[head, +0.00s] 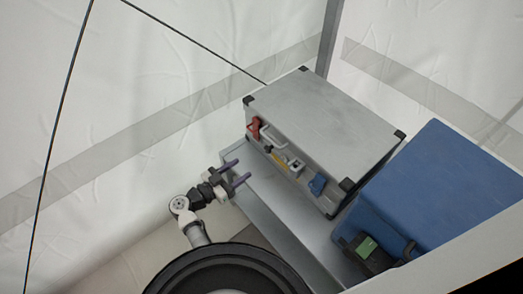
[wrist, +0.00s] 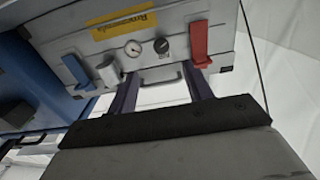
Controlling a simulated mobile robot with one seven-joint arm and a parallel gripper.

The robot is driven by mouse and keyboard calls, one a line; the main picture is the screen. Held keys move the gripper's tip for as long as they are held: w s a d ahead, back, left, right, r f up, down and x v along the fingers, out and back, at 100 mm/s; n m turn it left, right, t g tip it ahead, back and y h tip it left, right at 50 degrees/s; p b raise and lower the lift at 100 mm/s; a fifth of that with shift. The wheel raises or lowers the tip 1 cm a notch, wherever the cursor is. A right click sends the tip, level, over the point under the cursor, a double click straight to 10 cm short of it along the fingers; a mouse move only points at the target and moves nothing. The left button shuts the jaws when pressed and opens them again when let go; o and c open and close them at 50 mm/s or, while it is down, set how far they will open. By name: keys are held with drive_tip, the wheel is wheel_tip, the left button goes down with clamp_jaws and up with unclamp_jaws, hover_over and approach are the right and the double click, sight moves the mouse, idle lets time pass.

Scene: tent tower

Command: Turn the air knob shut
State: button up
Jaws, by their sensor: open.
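A grey metal case (head: 325,125) with black corners stands on a metal shelf, and its front panel shows in the wrist view (wrist: 225,40). A small black round knob (wrist: 161,46) sits on the panel between a round white gauge (wrist: 132,47) and a red lever (wrist: 199,45). I cannot tell from the pictures whether this is the air knob or how far it is turned. My gripper (head: 243,169) is open and empty in front of the panel, apart from it. In the wrist view its two fingers (wrist: 162,88) point toward the panel, below the knob.
A blue lever (wrist: 77,70), a pale fitting (wrist: 108,72), a yellow label (wrist: 124,25) and a carry handle (wrist: 155,74) are on the panel too. A blue box (head: 440,185) stands right of the case. The shelf (head: 262,200) has bare room before the case.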

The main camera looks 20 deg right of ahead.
sight(266, 151)
drive_tip(key=x, duration=1.1)
drive_tip(key=shift+p, duration=0.3)
drive_tip(key=c, duration=1)
